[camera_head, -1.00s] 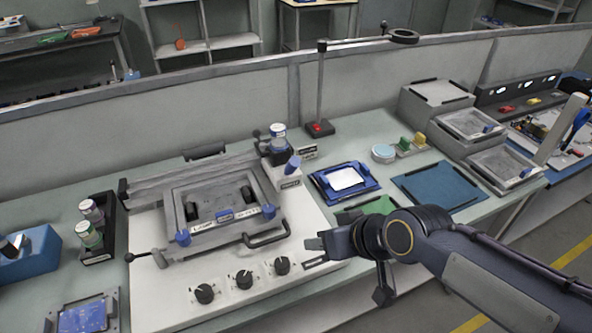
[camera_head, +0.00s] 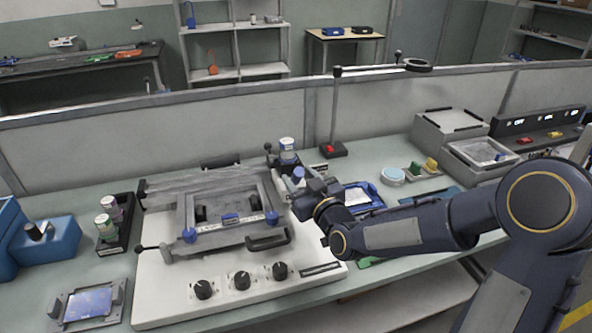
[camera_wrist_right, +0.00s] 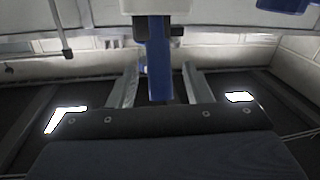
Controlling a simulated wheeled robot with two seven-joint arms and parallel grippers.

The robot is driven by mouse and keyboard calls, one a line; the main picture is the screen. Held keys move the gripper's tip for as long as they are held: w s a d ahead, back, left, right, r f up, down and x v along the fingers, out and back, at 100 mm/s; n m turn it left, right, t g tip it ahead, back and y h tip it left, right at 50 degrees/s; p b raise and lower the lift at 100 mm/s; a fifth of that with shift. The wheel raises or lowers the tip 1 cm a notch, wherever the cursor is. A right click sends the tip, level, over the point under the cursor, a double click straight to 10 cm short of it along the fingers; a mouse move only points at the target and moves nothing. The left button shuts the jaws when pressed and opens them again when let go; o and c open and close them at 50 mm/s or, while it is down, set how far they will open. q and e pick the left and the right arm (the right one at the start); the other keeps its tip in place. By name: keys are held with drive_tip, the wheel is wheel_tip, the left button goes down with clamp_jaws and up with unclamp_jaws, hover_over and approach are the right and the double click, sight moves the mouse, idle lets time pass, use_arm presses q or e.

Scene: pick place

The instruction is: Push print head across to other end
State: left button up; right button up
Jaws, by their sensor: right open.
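The stencil printer (camera_head: 160,290) is a white base with a grey frame and blue corner knobs on the bench. The print head's blue handle (camera_head: 298,173) stands at the right end of the printer. My right gripper (camera_head: 295,187) is at this handle, its fingers partly hidden by the arm. In the right wrist view the gripper (camera_wrist_right: 160,88) is open, with a finger on each side of the upright blue handle (camera_wrist_right: 157,60). I see gaps on both sides. The head's lower part is hidden in the head view. My left gripper is out of view.
Jars (camera_head: 106,228) stand in a black rack left of the printer. Three black dials (camera_head: 241,280) line its front. A jar (camera_head: 288,148) and lamp stand (camera_head: 333,149) are behind the gripper. A blue tray (camera_head: 375,190) lies to the right.

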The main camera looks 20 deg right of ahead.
sight(285, 166)
drive_tip(key=shift+w+a, duration=0.15)
drive_tip(key=shift+w, duration=0.65)
drive_tip(key=shift+w+a, duration=0.15)
drive_tip(key=shift+w, duration=0.65)
drive_tip(key=shift+c, duration=0.4)
clamp_jaws()
